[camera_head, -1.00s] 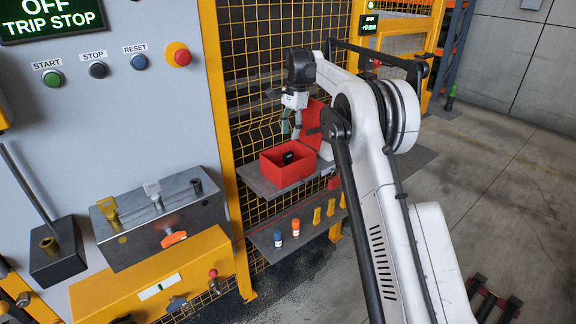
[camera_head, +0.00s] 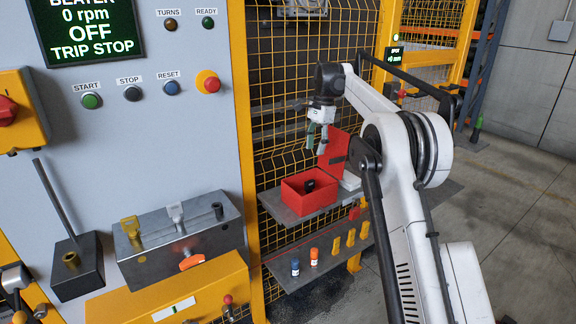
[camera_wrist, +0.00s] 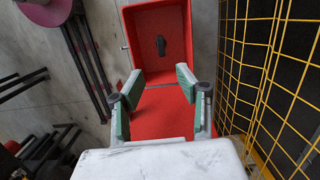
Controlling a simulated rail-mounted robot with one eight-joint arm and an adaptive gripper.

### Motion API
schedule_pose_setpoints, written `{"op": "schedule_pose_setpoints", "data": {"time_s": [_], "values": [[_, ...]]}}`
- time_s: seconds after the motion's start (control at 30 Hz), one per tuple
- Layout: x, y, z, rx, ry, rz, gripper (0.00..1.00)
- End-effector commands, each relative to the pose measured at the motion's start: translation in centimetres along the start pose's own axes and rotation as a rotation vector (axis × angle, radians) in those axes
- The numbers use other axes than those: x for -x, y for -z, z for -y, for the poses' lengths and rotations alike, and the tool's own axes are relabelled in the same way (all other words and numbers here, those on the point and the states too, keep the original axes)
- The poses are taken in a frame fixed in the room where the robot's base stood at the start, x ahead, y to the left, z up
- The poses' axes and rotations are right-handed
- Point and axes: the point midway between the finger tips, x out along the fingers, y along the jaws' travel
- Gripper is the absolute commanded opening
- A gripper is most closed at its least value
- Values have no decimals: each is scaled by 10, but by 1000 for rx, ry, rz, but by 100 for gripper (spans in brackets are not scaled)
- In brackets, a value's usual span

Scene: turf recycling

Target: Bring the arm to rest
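My gripper (camera_head: 317,138) hangs above the shelf in the head view, in front of the mesh fence. In the wrist view its two green-padded fingers (camera_wrist: 155,98) are spread apart with nothing between them. Below and beyond the fingers is an open red box (camera_wrist: 187,45) with a dark object (camera_wrist: 161,46) lying inside. In the head view the red box (camera_head: 308,196) sits on the upper grey shelf (camera_head: 432,193), its lid (camera_head: 335,150) raised behind it. The gripper is apart from the box and its lid.
A yellow mesh fence (camera_head: 285,80) stands close behind the gripper. A panel (camera_head: 185,130) with buttons and a screen reading OFF, TRIP STOP is at left. Open floor lies at right.

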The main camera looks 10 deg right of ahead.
Motion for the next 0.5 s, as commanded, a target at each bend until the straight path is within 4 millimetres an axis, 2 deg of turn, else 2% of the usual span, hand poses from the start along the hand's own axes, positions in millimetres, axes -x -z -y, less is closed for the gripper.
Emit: {"op": "schedule_pose_setpoints", "data": {"time_s": [0.27, 0.5], "values": [[43, -28, -32, 121, 55, -53, 34], [74, -57, -73, 244, 104, -112, 34]]}}
